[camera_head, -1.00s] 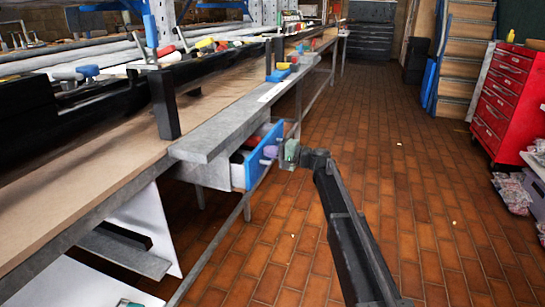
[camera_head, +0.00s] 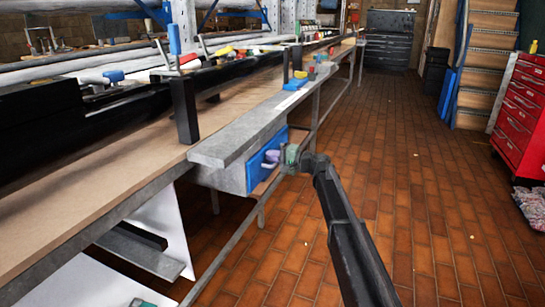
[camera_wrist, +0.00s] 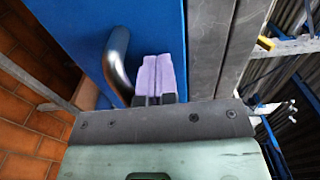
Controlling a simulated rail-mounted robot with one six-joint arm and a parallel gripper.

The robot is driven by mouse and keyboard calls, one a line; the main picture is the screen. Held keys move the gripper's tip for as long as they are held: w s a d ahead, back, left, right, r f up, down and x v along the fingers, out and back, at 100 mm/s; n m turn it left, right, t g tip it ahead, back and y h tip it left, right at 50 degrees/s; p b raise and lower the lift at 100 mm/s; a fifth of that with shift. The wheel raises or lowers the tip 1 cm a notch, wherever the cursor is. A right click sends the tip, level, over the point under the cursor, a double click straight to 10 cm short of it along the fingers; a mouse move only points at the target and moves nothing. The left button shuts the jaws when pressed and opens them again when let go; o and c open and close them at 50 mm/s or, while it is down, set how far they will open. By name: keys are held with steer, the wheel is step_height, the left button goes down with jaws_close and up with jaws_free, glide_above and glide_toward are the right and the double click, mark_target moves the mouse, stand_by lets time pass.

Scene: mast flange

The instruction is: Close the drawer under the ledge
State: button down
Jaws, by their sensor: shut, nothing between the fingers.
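The drawer's blue front (camera_head: 258,174) sits under the grey ledge (camera_head: 235,135) and looks flush or nearly flush with its grey housing; no drawer interior shows. In the wrist view the blue front (camera_wrist: 75,35) fills the upper left, with a curved metal handle (camera_wrist: 117,62) on it. My gripper (camera_head: 272,156) is at the drawer front, its lilac fingers together and empty. In the wrist view the fingers (camera_wrist: 160,78) point at the blue front just right of the handle, not around it. They look against or very close to the front; exact contact cannot be told.
The workbench (camera_head: 90,200) runs along the left, with clamps and tools on top. Metal rails and legs stand below the ledge. A red tool cabinet (camera_head: 520,115) stands at the far right.

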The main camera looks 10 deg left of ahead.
steer(key=v, duration=1.4)
steer(key=s+d+f+n+g+h, duration=0.1)
steer(key=s+d+f+g+h, duration=0.1)
steer(key=s+f+h, duration=0.35)
steer(key=s+d+f+n+g+h, duration=0.1)
steer(key=s+d+f+h, duration=0.15)
steer(key=s+f, duration=0.55)
steer(key=s+d+h+p, duration=0.1)
steer(key=s+d+h, duration=0.3)
steer(key=s, duration=0.5)
steer(key=s+d+f+g+h+p, duration=0.1)
steer(key=s+d+h, duration=0.1)
steer(key=s+d, duration=0.5)
steer(key=s+d+h+p, duration=0.1)
steer(key=s+d+h, duration=0.2)
steer(key=s, duration=0.8)
step_height(320, 180, up, 37)
steer(key=w+p, duration=0.2)
steer(key=p, duration=3.5)
steer(key=shift+n, duration=0.4)
steer(key=shift+w+a, duration=0.1)
